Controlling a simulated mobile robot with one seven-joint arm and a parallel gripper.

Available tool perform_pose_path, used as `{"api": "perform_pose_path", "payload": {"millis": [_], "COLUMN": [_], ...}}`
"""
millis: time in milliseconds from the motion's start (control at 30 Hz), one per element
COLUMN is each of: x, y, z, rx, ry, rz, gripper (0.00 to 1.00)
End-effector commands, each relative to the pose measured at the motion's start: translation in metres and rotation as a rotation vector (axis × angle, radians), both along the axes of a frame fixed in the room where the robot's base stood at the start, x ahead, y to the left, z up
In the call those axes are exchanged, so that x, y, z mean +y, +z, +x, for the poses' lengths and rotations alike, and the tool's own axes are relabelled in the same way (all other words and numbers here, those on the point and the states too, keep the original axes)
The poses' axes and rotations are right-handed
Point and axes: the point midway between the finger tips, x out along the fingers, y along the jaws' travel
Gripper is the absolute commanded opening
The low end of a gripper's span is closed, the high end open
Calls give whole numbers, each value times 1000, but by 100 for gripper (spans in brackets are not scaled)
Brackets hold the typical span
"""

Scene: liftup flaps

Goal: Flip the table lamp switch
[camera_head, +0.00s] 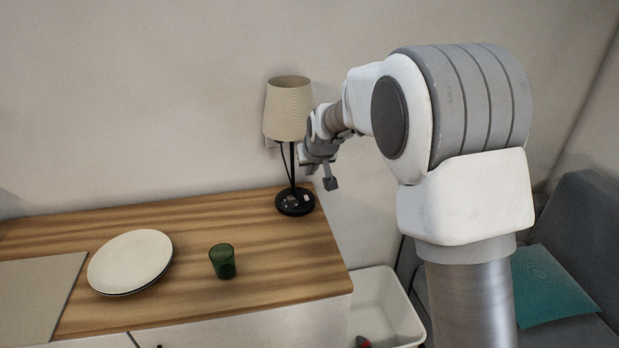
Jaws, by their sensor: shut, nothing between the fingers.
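The table lamp (288,109) stands upright at the back right corner of the wooden cabinet top. It has a beige shade, a thin black stem and a round black base (295,203). Small light-coloured details show on top of the base; I cannot tell which of them is the switch. My gripper (331,184) is just right of the stem, above and to the right of the base in the picture. It is shut and empty, with its fingers pointing down. I cannot tell whether it touches the lamp.
A green cup (222,261) and a white plate (130,262) stand on the wooden top (200,225), with a grey mat (40,290) at left. A white bin (385,300) is below the cabinet's right edge. A grey sofa with a teal cushion (548,285) is at right.

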Motion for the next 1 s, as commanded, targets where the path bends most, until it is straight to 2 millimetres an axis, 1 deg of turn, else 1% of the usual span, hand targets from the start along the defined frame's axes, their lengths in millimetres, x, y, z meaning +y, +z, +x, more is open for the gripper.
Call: {"api": "perform_pose_path", "payload": {"millis": [33,300,467,500,600,700,833,1000], "x": [1,10,15,14,13,13,13,13], "y": [-10,-51,-72,-80,-93,-101,-106,-106], "z": [5,35,52,49,47,46,45,45], "rx": [2,3,2,2,2,1,0,0], "ry": [0,-1,-1,-1,0,0,0,0], "rz": [-1,0,0,0,-1,0,0,0], "gripper": [0,0,0,0,0,0,0,0]}}
